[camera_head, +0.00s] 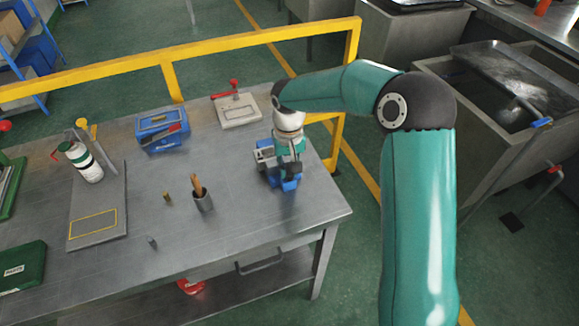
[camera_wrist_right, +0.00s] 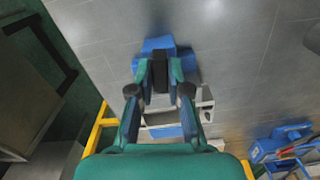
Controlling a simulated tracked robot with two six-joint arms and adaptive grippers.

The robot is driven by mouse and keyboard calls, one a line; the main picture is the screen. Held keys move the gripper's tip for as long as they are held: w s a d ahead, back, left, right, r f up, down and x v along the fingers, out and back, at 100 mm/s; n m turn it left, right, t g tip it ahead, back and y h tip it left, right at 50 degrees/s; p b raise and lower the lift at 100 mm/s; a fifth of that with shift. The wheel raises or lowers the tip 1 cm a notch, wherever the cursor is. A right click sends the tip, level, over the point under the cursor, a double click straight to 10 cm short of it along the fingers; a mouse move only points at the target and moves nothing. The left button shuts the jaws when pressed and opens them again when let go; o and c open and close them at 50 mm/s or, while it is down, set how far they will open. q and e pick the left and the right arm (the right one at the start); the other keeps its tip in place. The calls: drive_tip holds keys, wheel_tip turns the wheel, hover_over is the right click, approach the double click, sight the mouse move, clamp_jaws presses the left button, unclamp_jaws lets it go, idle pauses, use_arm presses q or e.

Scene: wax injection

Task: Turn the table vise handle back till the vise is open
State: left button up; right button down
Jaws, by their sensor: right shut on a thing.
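The table vise (camera_head: 264,156), blue and grey, stands near the right end of the metal table. My right gripper (camera_head: 290,175) comes down over it from above and hides much of it. In the right wrist view the fingers of my right gripper (camera_wrist_right: 160,76) are shut on a dark upright piece, which appears to be the vise handle (camera_wrist_right: 160,72). Blue vise parts (camera_wrist_right: 158,45) show just past the fingertips, and the grey vise body (camera_wrist_right: 206,104) shows between and beside the fingers. The jaw gap is mostly hidden. My left gripper is not in view.
A yellow rail (camera_head: 225,48) runs behind. The table's front right is clear.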

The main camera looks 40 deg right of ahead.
drive_tip(key=shift+n, duration=0.5)
drive_tip(key=n, duration=0.3)
drive_tip(key=shift+n, duration=0.3)
drive_tip(key=n, duration=1.1)
drive_tip(key=shift+n+p, duration=0.4)
drive_tip(key=shift+n, duration=1.7)
drive_tip(key=c, duration=1.1)
unclamp_jaws()
